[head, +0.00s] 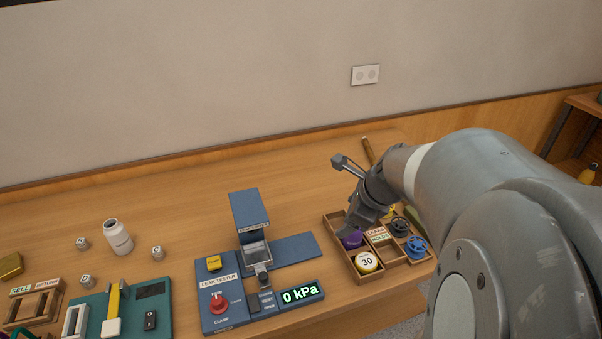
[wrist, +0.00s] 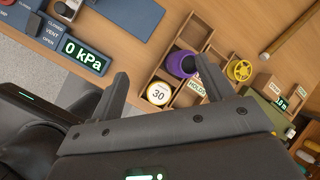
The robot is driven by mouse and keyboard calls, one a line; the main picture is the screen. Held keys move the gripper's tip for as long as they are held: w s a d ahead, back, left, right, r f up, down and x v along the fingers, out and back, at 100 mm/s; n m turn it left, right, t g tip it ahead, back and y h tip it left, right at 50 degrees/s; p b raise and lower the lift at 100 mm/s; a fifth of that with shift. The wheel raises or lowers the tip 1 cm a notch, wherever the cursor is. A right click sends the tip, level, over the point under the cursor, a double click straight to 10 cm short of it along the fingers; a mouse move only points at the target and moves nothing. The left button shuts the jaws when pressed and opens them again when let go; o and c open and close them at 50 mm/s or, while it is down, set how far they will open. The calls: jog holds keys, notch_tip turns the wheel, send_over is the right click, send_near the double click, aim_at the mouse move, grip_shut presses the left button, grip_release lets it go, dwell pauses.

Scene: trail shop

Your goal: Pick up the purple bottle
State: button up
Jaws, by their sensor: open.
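The purple bottle (head: 351,240) sits in the left part of a divided wooden tray (head: 334,246), partly hidden by my gripper in the head view. In the wrist view the purple bottle (wrist: 181,64) lies in a tray compartment, just beyond one fingertip. My gripper (head: 342,192) is above the tray. In the wrist view my gripper (wrist: 158,72) is open with nothing between its fingers. I cannot tell whether a finger touches the bottle.
The tray also holds a white-and-yellow "30" item (head: 367,262) and a blue wheel-like part (head: 416,246). A blue leak tester (head: 249,215) stands left of the tray. A white bottle (head: 118,238) stands farther left. A wooden rod (wrist: 285,35) lies behind the tray.

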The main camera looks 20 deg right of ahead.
jog(key=d+f+m, duration=0.4)
jog(key=d+m, duration=0.2)
jog(key=m, duration=0.2)
send_over(353, 241)
jog(key=d, duration=0.2)
jog(key=f, duration=0.2)
jog(key=w+f, duration=0.1)
jog(key=f, duration=0.1)
jog(key=shift+d, duration=0.15)
jog(key=shift+a+x, duration=0.15)
jog(key=shift+x, duration=1.25)
jog(key=shift+a+x, duration=0.15)
jog(key=shift+x, duration=1.2)
jog(key=shift+s, duration=0.15)
jog(key=shift+c, duration=0.4)
jog(key=c, duration=1.1)
